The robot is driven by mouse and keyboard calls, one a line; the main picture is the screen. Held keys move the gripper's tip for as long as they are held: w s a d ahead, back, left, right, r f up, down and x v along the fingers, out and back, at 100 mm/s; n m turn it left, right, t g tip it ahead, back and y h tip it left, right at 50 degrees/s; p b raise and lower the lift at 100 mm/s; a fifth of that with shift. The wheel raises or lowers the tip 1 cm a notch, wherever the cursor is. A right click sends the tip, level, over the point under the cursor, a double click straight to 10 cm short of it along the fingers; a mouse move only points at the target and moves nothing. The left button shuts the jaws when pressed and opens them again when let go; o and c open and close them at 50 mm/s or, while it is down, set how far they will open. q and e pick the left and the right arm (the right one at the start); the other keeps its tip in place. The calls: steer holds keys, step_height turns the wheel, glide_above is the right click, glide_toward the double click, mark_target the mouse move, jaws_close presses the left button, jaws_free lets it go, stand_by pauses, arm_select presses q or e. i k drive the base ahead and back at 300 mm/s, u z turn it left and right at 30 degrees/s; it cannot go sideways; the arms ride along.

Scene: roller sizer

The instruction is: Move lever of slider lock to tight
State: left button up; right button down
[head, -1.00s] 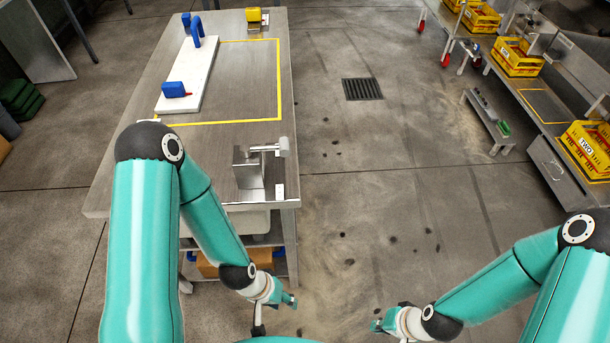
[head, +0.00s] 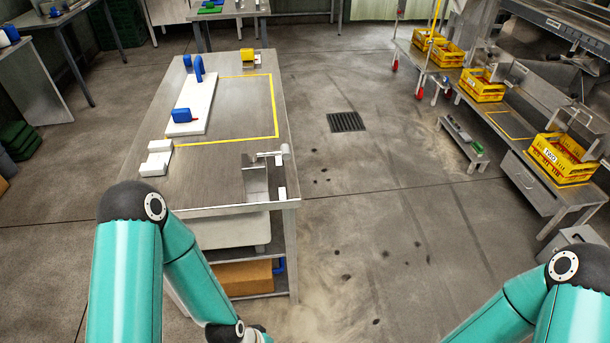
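I cannot make out a slider lock or its lever for certain in the head view. The grey sizer machine (head: 560,40) stands at the upper right, with its details small and partly cut off by the frame edge. My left arm comes in at the lower left and reaches down to the bottom edge. My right arm is at the lower right. Both grippers are below the picture, so their state is hidden.
Yellow crates (head: 562,158) line the right bench.

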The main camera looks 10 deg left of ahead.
mark_target(285, 151)
steer(key=u, duration=0.15)
steer(key=i, duration=0.85)
steer(key=z, duration=0.05)
